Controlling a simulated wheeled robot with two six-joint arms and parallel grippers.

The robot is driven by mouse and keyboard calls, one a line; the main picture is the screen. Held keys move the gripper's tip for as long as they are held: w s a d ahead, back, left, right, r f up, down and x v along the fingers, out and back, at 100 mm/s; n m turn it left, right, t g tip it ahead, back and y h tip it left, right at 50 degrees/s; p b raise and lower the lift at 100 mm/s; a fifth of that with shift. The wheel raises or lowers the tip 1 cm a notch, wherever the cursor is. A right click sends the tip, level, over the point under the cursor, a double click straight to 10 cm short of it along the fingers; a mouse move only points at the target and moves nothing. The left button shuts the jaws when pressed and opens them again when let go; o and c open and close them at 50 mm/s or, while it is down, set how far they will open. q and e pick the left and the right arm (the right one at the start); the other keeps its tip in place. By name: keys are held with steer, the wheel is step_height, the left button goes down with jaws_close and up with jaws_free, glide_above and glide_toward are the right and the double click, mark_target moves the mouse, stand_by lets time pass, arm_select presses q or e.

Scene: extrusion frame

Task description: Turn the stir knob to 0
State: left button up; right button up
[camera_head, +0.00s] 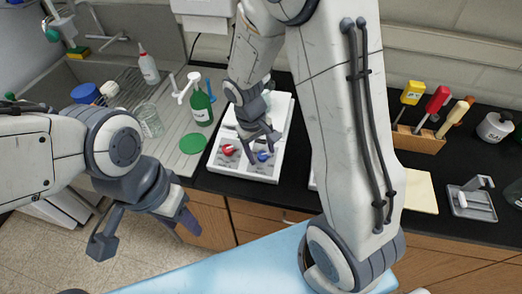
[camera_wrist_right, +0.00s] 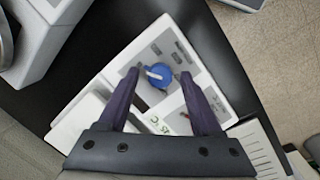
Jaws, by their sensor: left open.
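A white hotplate stirrer (camera_head: 243,172) stands on the black bench, with a red knob (camera_head: 228,149) and a blue knob (camera_head: 263,156) on its front panel. The labels are too small to tell which is the stir knob. My right gripper (camera_head: 260,139) is above the panel, close to the blue knob. In the right wrist view the blue knob (camera_wrist_right: 157,75) lies between and just beyond the fingertips of my open right gripper (camera_wrist_right: 158,76), with a gap on both sides. A pale pointer line crosses the knob. My left gripper (camera_head: 146,234) is open and empty, away from the stirrer.
A green bottle (camera_head: 202,108), a green disc (camera_head: 193,144) and a glass beaker (camera_head: 150,121) stand left of the stirrer. A wooden tool block (camera_head: 417,139) and a small scale-like device (camera_head: 471,203) are at the right. A light blue surface (camera_head: 235,265) is in front.

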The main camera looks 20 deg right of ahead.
steer(key=shift+r, duration=0.1)
step_height(320, 180, up, 10)
steer(key=a+b, duration=0.1)
steer(key=shift+a, duration=0.35)
steer(key=shift+a+r, duration=0.1)
stand_by(0.3)
